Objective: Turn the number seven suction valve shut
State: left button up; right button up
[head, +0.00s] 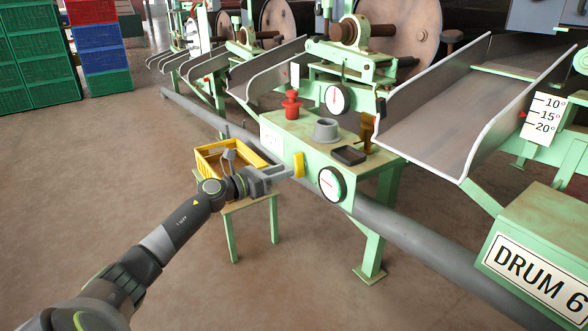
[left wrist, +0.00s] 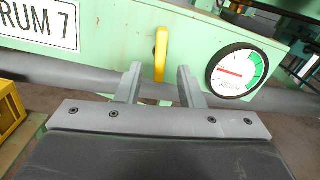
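The yellow valve handle (head: 299,165) is on the front face of the pale green drum-seven box (head: 315,160). In the left wrist view the yellow handle (left wrist: 161,52) stands upright, with its lower end between my fingertips in the picture. My left gripper (head: 289,170) is open in front of it. In the left wrist view a gap shows on each side of the handle between the gripper's fingers (left wrist: 159,75); contact cannot be told. A round gauge (head: 331,184) with a red needle and green arc sits right of the handle. My right gripper is not in view.
A red knob (head: 292,104), grey cup (head: 326,129) and dark tray (head: 348,155) are on the box top. A yellow crate (head: 228,158) sits on a small green stand behind my arm. A grey pipe (head: 400,225) runs below the box.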

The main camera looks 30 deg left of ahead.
aim_at(296, 167)
pick_arm(q)
jog(key=shift+b+x, duration=0.4)
jog(key=shift+x, duration=2)
jog(key=shift+c, duration=0.3)
grip_shut()
